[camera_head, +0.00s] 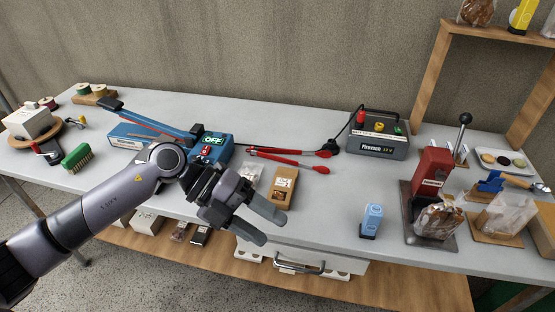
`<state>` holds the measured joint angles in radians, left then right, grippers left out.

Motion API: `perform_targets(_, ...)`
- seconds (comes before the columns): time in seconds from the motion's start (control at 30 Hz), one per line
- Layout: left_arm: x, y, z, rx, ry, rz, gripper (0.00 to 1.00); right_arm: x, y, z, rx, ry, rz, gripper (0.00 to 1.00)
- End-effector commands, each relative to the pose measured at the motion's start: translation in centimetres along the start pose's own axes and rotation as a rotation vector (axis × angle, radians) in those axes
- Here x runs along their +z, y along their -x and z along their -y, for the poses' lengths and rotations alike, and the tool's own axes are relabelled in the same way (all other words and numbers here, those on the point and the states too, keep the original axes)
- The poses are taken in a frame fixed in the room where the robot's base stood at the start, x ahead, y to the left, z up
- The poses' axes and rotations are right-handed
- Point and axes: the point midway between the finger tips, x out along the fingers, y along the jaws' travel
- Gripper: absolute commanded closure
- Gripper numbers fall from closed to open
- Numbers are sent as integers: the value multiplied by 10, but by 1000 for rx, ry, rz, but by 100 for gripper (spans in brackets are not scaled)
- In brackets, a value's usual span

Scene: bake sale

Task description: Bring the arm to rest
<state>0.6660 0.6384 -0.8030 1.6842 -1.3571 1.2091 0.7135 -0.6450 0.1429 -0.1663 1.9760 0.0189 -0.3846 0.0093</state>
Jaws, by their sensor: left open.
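My left arm (105,205) comes in from the left and reaches over the front part of the table. My left gripper (273,228) is open, with nothing between its two fingers. It hangs near the table's front edge, in front of the blue heat sealer (212,146), which has a small display reading "OFF". The sealer is partly hidden behind my wrist, and its long blue lever stands raised to the left. My right gripper is not in view.
Red-handled leads (290,155) lie behind the packet, by a grey power box (378,137). A light blue bottle-like item (371,220) and a red press (431,175) stand at right. The table (325,205) is clear between packet and blue item.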

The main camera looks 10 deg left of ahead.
Motion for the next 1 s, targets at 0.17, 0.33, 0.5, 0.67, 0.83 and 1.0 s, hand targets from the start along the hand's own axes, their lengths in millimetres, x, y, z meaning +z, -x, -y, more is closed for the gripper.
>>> perform_targets(0.17, -2, -4, 3, -30, 5, -4, 43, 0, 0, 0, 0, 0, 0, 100)
perform_targets(0.33, -15, -23, 27, -277, 57, -17, 43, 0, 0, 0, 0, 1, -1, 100)
perform_targets(0.5, -18, -26, 56, -666, 215, 44, 43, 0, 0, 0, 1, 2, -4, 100)
perform_targets(0.67, -3, -10, 51, -972, 448, 180, 43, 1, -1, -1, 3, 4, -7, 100)
perform_targets(0.83, 17, 8, 4, -1197, 774, 385, 43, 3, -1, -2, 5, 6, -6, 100)
perform_targets(1.0, 20, 12, -80, -1295, 1161, 619, 43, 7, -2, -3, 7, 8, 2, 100)
